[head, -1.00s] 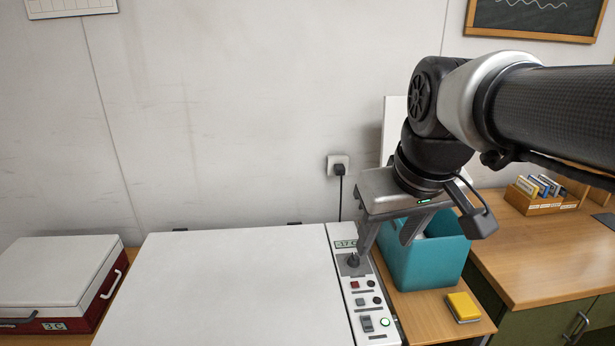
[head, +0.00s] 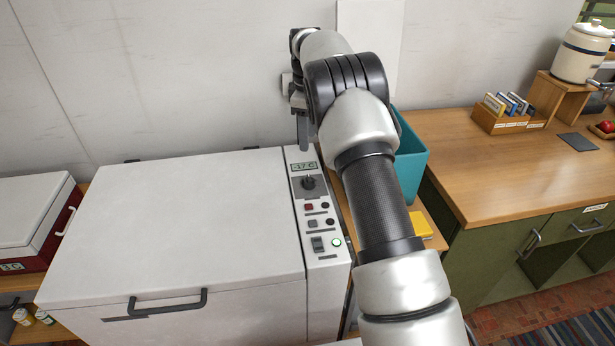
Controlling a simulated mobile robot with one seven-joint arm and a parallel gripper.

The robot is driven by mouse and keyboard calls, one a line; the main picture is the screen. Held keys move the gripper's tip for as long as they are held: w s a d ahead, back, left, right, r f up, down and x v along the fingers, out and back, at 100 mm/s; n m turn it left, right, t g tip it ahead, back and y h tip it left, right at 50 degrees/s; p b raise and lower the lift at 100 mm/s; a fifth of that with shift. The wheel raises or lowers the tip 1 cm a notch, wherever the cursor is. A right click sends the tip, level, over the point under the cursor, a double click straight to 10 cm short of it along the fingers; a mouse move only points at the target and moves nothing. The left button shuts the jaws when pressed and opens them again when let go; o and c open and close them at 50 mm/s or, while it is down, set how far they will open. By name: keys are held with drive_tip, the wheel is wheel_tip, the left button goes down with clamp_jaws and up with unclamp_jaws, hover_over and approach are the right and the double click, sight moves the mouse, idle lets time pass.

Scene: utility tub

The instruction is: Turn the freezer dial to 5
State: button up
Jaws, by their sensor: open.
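The white chest freezer (head: 190,215) stands at the left with its lid closed. Its control panel (head: 324,268) runs along the right side of the top. The dark dial (head: 308,183) sits near the back of the panel, below a small green display (head: 304,166) that seems to read -17 C. The dial's marks are too small to read. My gripper (head: 304,143) is open and points down above and behind the dial, apart from it. One finger shows clearly; the rest of the gripper is partly hidden by my arm.
The teal bin (head: 411,160) stands right of the panel, partly behind my arm. A yellow block (head: 421,226) lies near it. A wooden desk (head: 470,150) with a card box (head: 505,115) is at the right. A red and white box (head: 32,220) is at the left.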

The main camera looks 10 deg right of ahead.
sight(308, 177)
drive_tip(key=f, duration=1.7)
drive_tip(key=shift+w+d, duration=0.2)
drive_tip(key=shift+w, duration=0.15)
drive_tip(key=c, duration=1)
